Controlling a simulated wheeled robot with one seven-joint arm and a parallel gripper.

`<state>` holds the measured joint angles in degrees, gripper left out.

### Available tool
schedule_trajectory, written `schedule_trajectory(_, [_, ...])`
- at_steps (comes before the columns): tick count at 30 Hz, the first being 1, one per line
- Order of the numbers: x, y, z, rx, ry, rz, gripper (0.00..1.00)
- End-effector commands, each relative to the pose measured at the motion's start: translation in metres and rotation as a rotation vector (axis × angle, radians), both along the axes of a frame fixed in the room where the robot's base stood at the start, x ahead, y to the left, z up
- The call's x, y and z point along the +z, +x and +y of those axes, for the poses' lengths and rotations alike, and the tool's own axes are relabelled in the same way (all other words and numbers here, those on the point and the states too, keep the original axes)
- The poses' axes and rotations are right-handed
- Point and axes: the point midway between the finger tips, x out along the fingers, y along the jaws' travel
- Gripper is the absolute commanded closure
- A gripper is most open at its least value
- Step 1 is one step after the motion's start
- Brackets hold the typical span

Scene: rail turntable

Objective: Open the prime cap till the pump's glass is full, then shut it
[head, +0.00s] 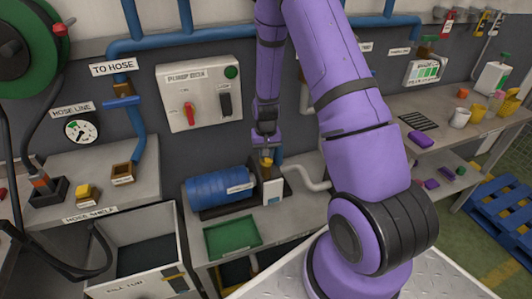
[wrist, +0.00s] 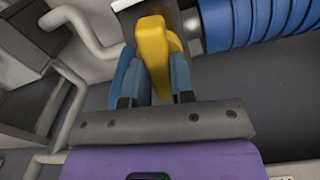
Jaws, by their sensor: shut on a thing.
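The yellow prime cap (wrist: 153,45) sits on top of the pump. In the wrist view my gripper (wrist: 157,75) has a blue finger on each side of it and is shut on it. In the head view my gripper (head: 266,150) points down at the pump, and a bit of the yellow cap (head: 267,161) shows below it. The blue ribbed pump motor (head: 215,189) lies left of the pump body. The pump's glass (head: 272,198) seems to be the pale, bluish panel on the pump's front. Its level is too small to read.
A pump box (head: 198,92) with a red lever and a black switch hangs on the wall behind. A green tray (head: 232,236) lies in front of the motor. A white fill tub (head: 135,255) stands at lower left. A grey pipe (head: 312,178) runs right from the pump.

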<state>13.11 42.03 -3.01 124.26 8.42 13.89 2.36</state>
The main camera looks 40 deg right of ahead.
Motion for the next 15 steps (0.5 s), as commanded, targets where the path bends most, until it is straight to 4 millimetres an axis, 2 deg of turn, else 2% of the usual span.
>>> schedule_trajectory(8, [0.0003, 0.0005, -0.0003, -0.001, -0.001, -0.002, 1.00])
schedule_trajectory(9, [0.0003, 0.0005, -0.0003, -0.001, 0.000, -0.001, 0.68])
schedule_trajectory(11, [0.0002, 0.0004, -0.0002, -0.001, 0.000, -0.001, 0.54])
schedule_trajectory(15, [0.0001, 0.0003, -0.0001, -0.001, 0.000, -0.001, 0.51])
